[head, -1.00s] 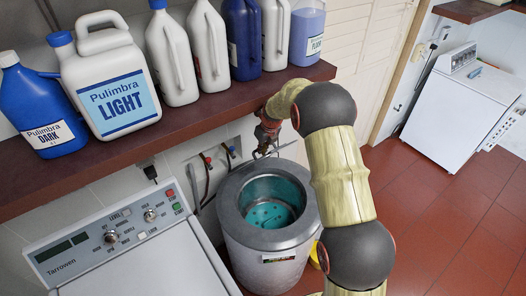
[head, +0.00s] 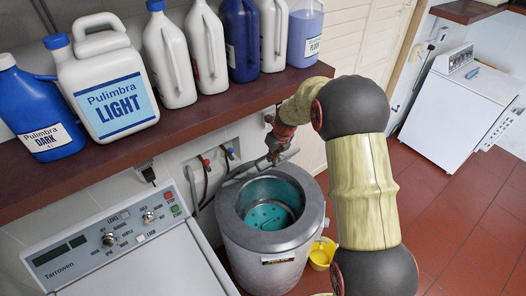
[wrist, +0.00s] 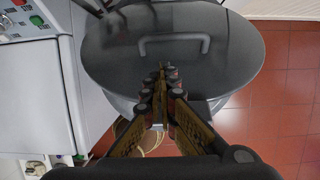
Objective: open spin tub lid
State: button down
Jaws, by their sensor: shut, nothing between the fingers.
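The grey spin tub (head: 285,240) stands on the floor. Its turquoise inside shows from above in the head view. A thin grey edge at its back, which looks like the raised lid (head: 240,177), shows close below my gripper (head: 272,157). In the wrist view the round dark grey lid (wrist: 115,60) fills the upper middle, with a bar handle (wrist: 175,39) on its face. My gripper (wrist: 166,70) is shut and empty, its fingertips in front of the lid, below the handle. I cannot tell whether they touch it.
A white washer (head: 140,255) stands left of the tub. A brown shelf (head: 190,118) with several bottles runs above and behind. A yellow bucket (head: 322,254) sits right of the tub. Red tiled floor (head: 460,235) is open to the right.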

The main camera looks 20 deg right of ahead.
aim_at(279, 164)
jog(key=s, duration=0.1)
jog(key=s+d, duration=0.1)
jog(key=s, duration=0.3)
jog(key=shift+d, duration=0.35)
notch_tip(279, 164, up, 2)
jog(key=shift+r+p, duration=0.25)
jog(key=shift+p, duration=1)
jog(key=shift+s+a+f+b, duration=0.1)
jog(key=shift+s+f+b, duration=0.15)
jog(key=shift+b, duration=0.4)
jog(key=shift+s+a+n+b, duration=0.25)
jog(key=shift+n+b, duration=0.15)
jog(key=shift+n, duration=0.1)
jog(key=s+a+f+n+t+y+b, duration=0.1)
jog(key=s+a+f+t+y+b, duration=0.15)
jog(key=s+f+y+b, duration=0.55)
jog(key=w+d+f+m+t+h+b, duration=0.2)
jog(key=d+f+t+h+b, duration=0.35)
jog(key=d+b, duration=0.35)
jog(key=w+a+f, duration=0.2)
jog(key=w+a, duration=0.3)
jog(key=w, duration=0.6)
jog(key=shift+f, duration=0.15)
